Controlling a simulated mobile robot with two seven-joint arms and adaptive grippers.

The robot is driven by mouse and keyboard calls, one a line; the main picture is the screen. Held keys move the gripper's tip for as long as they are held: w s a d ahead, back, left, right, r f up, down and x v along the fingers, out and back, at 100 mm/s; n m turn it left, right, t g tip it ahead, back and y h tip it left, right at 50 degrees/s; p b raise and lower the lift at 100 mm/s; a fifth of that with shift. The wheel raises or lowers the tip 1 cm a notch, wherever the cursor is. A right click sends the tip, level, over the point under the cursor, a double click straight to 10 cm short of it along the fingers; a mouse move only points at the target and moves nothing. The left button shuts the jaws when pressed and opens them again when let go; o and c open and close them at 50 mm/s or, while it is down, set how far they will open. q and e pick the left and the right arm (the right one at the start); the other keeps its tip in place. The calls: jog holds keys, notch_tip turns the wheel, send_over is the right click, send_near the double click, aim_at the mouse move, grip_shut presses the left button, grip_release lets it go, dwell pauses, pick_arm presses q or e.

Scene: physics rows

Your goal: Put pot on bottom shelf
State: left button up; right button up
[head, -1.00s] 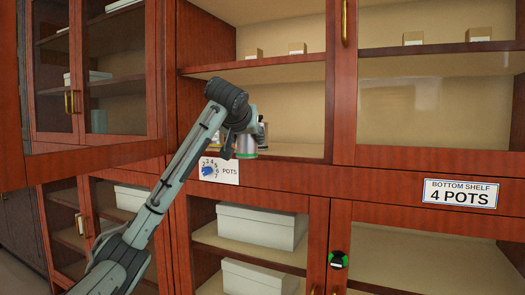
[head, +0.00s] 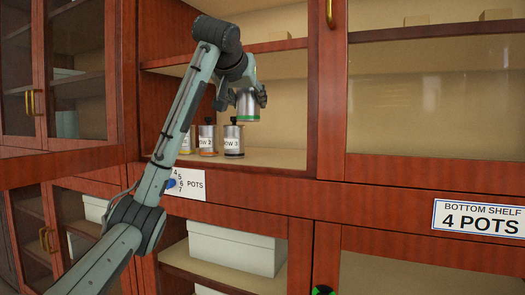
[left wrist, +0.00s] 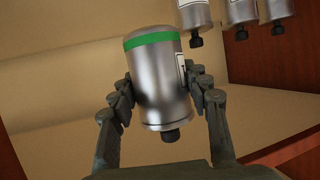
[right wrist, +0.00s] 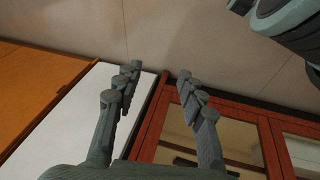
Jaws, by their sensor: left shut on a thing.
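My left gripper (head: 246,92) is shut on a silver pot (head: 247,106) with a green band and holds it above the shelf of the open upper cabinet. In the left wrist view the fingers (left wrist: 160,90) sit on both sides of the held pot (left wrist: 158,80), which shows upside down with its dark knob at the bottom. Behind it on the shelf stand an orange-banded pot (head: 207,140), a black-banded pot (head: 233,141) and a partly hidden yellow-banded pot (head: 188,141). My right gripper (right wrist: 157,72) is open and empty in the right wrist view.
A sign (head: 478,217) reads "BOTTOM SHELF 4 POTS". A dial sign (head: 187,184) reading "POTS" is on the rail below the upper shelf. The lower cabinet holds a white box (head: 235,246). A green and black round thing (head: 323,291) sits on the lower frame.

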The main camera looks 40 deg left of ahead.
pick_arm(q)
jog(key=w+d+f, duration=0.1)
jog(key=w+f, duration=0.1)
jog(key=w, duration=0.1)
jog(key=w+d+f, duration=0.4)
jog(key=w, duration=0.1)
jog(key=shift+w+d+f, duration=0.1)
jog(key=shift+w+d, duration=0.1)
jog(key=shift+w, duration=0.15)
jog(key=shift+w+f, duration=0.1)
jog(key=shift+f, duration=0.1)
notch_tip(320, 180, down, 4)
jog(key=shift+r, duration=0.1)
jog(key=o, duration=1)
jog(key=shift+c, duration=0.2)
jog(key=shift+o, duration=0.9)
pick_arm(e)
jog(key=shift+s+d+r, duration=0.1)
jog(key=shift+s, duration=0.35)
